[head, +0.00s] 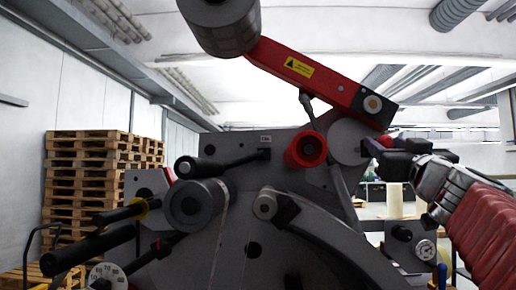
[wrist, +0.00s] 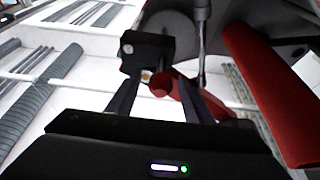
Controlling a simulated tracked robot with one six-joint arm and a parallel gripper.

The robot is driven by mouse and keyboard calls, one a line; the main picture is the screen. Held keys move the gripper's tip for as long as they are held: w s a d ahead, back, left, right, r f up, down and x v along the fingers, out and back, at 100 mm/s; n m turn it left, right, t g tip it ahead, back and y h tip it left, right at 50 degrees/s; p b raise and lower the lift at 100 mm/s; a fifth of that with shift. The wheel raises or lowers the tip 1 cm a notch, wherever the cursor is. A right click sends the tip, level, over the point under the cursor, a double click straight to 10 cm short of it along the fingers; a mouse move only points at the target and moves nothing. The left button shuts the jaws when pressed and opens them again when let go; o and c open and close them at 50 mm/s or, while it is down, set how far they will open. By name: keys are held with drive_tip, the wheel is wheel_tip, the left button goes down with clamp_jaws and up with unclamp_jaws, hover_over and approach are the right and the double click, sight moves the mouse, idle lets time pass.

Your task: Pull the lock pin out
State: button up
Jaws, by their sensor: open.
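A small round red knob (wrist: 160,85), which looks like the lock pin's head, shows between my fingers in the wrist view, in front of a black block (wrist: 148,52). In the head view a small red spot (head: 386,141) shows by my fingers, below the lower end of the red arm (head: 320,78); it may be the same knob. My gripper (head: 376,150) reaches in from the right, pointing left at the machine. It is open, with a finger on each side of the knob in the wrist view (wrist: 160,90). I cannot tell whether the fingers touch it. The pin's shaft is hidden.
A grey roll (head: 222,25) sits at the red arm's upper end. A red hub (head: 305,150) and a black-handled lever (head: 205,168) stick out from the grey machine plate. A red cylinder (wrist: 270,90) is close on the right in the wrist view. Pallets (head: 95,170) stand far left.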

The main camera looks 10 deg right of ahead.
drive_tip(key=shift+w+d+r, duration=0.1)
drive_tip(key=shift+w+r, duration=0.1)
drive_tip(key=shift+w, duration=0.25)
clamp_jaws()
idle(0.4)
